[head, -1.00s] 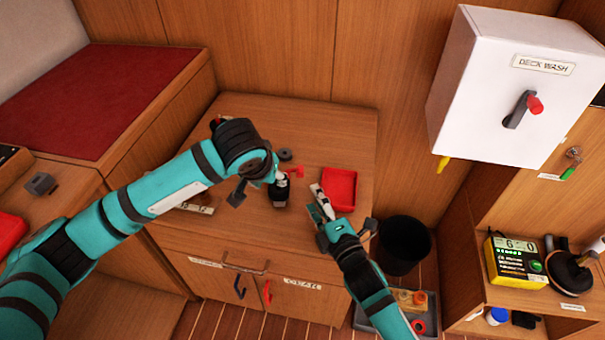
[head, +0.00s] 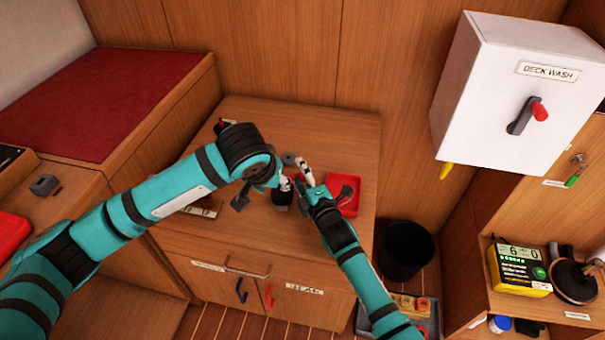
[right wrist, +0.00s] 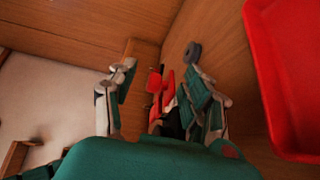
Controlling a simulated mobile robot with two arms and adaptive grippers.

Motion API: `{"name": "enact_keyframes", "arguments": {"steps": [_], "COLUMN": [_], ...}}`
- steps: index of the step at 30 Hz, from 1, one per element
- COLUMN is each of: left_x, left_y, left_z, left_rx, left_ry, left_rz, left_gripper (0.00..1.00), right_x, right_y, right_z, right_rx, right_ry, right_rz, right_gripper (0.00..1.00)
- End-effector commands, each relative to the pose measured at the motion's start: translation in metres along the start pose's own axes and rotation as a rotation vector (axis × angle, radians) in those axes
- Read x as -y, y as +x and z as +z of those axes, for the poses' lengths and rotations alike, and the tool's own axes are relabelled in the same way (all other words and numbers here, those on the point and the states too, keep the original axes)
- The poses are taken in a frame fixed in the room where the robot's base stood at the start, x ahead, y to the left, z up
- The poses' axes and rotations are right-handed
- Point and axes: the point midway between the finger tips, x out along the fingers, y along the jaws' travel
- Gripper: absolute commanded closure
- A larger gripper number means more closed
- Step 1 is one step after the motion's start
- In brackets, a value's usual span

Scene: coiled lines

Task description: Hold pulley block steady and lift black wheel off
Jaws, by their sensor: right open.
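A small black object (head: 282,197), probably the pulley block, stands near the table's front; its shape is partly hidden. My left gripper (head: 283,184) is right at its top, but I cannot tell whether its jaws are closed on it. My right gripper (head: 302,178) is open, just right of the left one. In the right wrist view, its spread fingers (right wrist: 157,85) have a red piece (right wrist: 156,82) and a dark part between and beyond them. A dark grey disc (head: 288,158), perhaps the wheel, lies behind the grippers; it also shows in the right wrist view (right wrist: 192,52).
A red tray (head: 350,204) lies on the wooden table (head: 345,130) close to my right gripper. A black bin (head: 407,248) stands on the floor at right. A white deck wash box (head: 480,130) hangs on the wall. The table's back is mostly clear.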

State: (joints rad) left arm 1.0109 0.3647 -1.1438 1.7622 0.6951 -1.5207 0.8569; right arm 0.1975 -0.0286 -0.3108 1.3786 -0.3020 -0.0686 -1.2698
Motion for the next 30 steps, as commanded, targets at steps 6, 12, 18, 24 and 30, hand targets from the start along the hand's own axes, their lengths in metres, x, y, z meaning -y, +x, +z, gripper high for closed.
{"name": "enact_keyframes", "arguments": {"steps": [6, 12, 18, 24, 30], "left_x": [-0.0001, -0.0001, -0.0001, -0.0001, 0.0], "left_y": [0.0, 0.0, 0.0, 0.0001, 0.0001], "left_z": [0.0, 0.0, 0.0, 0.0, 0.0001], "left_rx": [0.0, 0.0, 0.0, 0.0, 0.0], "left_ry": [0.0, 0.0, 0.0, 0.0, 0.0], "left_rz": [0.0, 0.0, 0.0, 0.0, 0.0], "left_gripper": [0.62, 0.62, 0.62, 0.62, 0.62], "right_x": [0.0001, 0.0001, 0.0002, 0.0004, 0.0013], "right_y": [-0.0003, -0.0004, -0.0004, -0.0004, -0.0006], "right_z": [0.0, 0.0, 0.0, 0.0001, 0.0001], "right_rx": [0.0, 0.0, 0.0, 0.0, 0.0], "right_ry": [0.0, 0.0, 0.0, -0.001, -0.001], "right_rz": [0.0, 0.0, 0.0, -0.001, -0.002], "right_gripper": [0.71, 0.97, 1.0, 1.0, 1.0]}}
